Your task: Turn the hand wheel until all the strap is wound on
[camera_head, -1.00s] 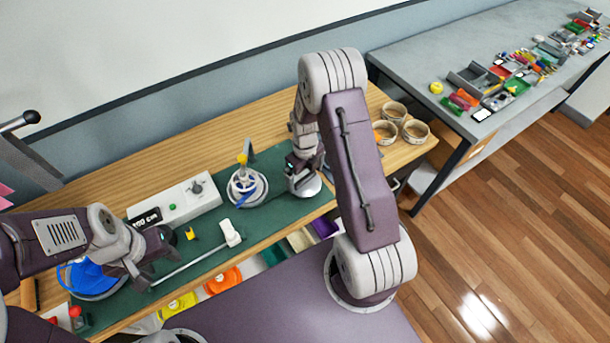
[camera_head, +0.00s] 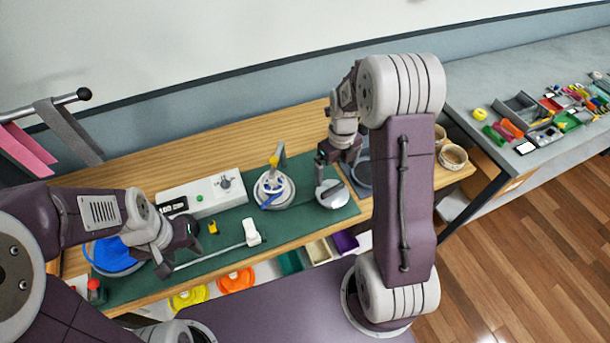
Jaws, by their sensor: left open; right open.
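A white round stand with a blue spoked wheel (camera_head: 268,190) and a yellow knob (camera_head: 273,160) sits on the green mat (camera_head: 225,237); I take it for the hand wheel. My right gripper (camera_head: 334,181) is open just above a silver disc (camera_head: 332,196), right of the wheel; I cannot tell if it touches. My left gripper (camera_head: 180,260) is open at the left of the mat, near the end of a thin pale strip (camera_head: 215,257). The strip runs to a white block (camera_head: 252,233). I cannot make out any strap on the wheel.
A white box with a dial (camera_head: 205,196) stands behind the mat. A blue round thing (camera_head: 112,256) is partly hidden by my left arm. A yellow piece (camera_head: 213,227) lies on the mat. Bowls (camera_head: 453,157) stand at the right. A cluttered grey table (camera_head: 485,75) is beyond.

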